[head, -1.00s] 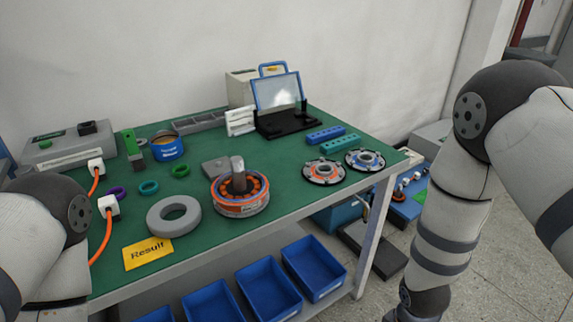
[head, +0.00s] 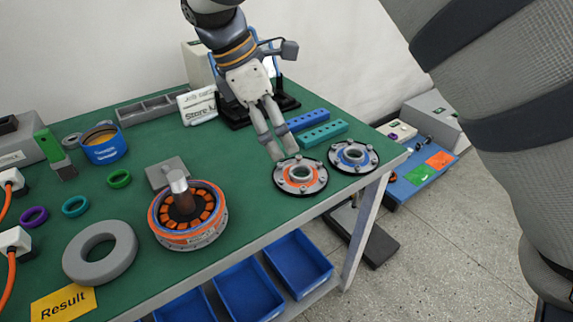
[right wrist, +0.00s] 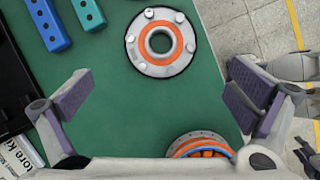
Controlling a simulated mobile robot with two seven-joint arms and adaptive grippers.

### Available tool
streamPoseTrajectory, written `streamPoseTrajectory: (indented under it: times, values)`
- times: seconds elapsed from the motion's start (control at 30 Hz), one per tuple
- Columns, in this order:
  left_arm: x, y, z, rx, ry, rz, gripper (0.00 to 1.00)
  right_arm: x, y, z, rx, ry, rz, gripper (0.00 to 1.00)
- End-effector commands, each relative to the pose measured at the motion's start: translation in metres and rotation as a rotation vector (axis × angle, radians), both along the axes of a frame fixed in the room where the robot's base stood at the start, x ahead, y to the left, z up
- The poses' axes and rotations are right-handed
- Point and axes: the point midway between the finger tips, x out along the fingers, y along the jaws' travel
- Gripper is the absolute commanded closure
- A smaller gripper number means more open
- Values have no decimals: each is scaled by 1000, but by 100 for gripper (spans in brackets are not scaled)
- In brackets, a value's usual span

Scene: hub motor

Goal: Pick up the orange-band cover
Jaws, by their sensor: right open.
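The orange-band cover (head: 286,188) is a round metal disc with an orange ring, a central hole and several small studs. It lies flat on the green table near the right front edge. My right gripper (head: 280,154) is above the table, just behind the cover in the head view, with fingers pointing down. In the right wrist view the gripper (right wrist: 163,92) is open and empty, and the cover (right wrist: 135,50) lies beyond the fingertips, roughly centred between them. My left gripper is out of view.
The blue-band cover (head: 370,164) lies close to the right. Teal (head: 322,133) and blue (head: 308,120) bars and a dark stand (head: 284,102) are behind. Bare green table lies between motor and cover.

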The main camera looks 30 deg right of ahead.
Motion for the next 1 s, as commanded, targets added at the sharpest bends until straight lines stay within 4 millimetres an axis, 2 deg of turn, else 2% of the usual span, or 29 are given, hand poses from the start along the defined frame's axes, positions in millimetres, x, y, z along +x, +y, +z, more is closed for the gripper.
streamPoseTrajectory:
  times: [0.1, 0.27, 0.5, 0.6, 0.77, 0.8, 0.83, 1.0]
  values:
    - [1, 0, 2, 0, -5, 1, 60, -5, -10, -26, 0, 4, -2, 0]
    - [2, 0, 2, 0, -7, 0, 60, -7, -18, -47, 1, 1, -2, 0]
    - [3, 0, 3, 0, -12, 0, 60, -11, -37, -86, 2, 2, -3, 0]
    - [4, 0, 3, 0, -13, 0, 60, -12, -41, -94, 2, 0, -4, 0]
    - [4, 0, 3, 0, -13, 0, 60, -12, -41, -95, 3, -1, -3, 0]
    - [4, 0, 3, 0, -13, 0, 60, -12, -41, -94, 3, -1, -3, 2]
    - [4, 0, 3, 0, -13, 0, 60, -12, -41, -94, 3, -1, -3, 9]
    - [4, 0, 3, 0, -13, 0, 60, -12, -41, -95, 2, -1, -3, 48]
